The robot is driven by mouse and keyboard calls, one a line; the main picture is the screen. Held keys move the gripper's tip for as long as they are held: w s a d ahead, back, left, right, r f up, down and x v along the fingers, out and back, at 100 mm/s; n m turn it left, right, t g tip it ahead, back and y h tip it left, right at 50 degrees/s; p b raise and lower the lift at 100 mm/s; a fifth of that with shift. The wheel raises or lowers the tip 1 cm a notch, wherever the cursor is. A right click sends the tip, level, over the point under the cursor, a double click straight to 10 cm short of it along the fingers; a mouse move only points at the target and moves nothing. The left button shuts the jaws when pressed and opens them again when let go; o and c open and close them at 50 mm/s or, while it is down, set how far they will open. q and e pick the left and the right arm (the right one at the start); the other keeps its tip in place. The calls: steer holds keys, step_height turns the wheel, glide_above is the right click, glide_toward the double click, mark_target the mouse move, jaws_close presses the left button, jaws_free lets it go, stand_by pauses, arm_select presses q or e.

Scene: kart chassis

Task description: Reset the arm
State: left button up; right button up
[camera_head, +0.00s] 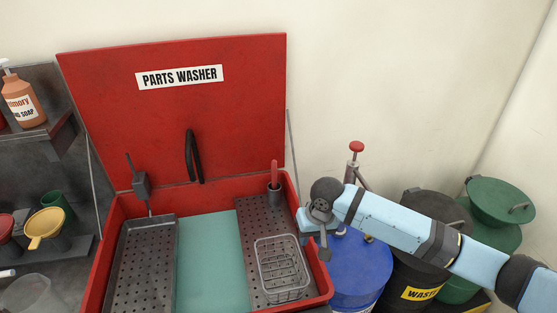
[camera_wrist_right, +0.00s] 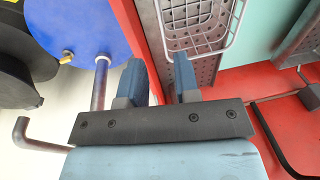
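My right arm (camera_head: 400,222) reaches in from the right in the head view. Its gripper (camera_head: 322,248) hangs above the right edge of the red parts washer (camera_head: 95,272), beside the blue drum (camera_head: 358,268). In the right wrist view, the two blue-grey fingers of the right gripper (camera_wrist_right: 160,78) stand apart with nothing between them. The washer's red wall (camera_wrist_right: 135,32) and a wire basket (camera_wrist_right: 205,45) lie beyond the fingers. My left arm and gripper do not show in either view.
The washer's red lid (camera_head: 235,110) stands open. A wire basket (camera_head: 281,268) sits on the right perforated tray (camera_head: 250,215). Dark (camera_head: 437,210) and green (camera_head: 500,200) drums stand under and behind my arm. Shelves with funnels (camera_head: 45,225) and a soap bottle (camera_head: 22,100) are at left.

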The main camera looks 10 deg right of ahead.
steer(key=s+a+f+n+t+y, duration=0.1)
steer(key=s+a+n+y, duration=0.3)
steer(key=s, duration=0.9)
steer(key=s+d+r+m+t+h, duration=0.1)
steer(key=s+d+h, duration=0.2)
steer(key=s+d, duration=0.45)
steer(key=s+d+r+m+t+h, duration=0.15)
steer(key=s+d, duration=0.35)
steer(key=s, duration=0.5)
steer(key=w+a+f+t+y+p, duration=0.1)
steer(key=w+a+f+t, duration=0.2)
steer(key=f, duration=0.3)
steer(key=w+a+f+n+t+y+p, duration=0.1)
steer(key=w+a+f+t, duration=0.2)
steer(key=f, duration=0.3)
steer(key=shift+w+a+f, duration=0.25)
steer(key=shift+w+a, duration=0.1)
steer(key=shift+a, duration=0.15)
steer(key=shift+r+t, duration=0.1)
steer(key=shift+t, duration=0.15)
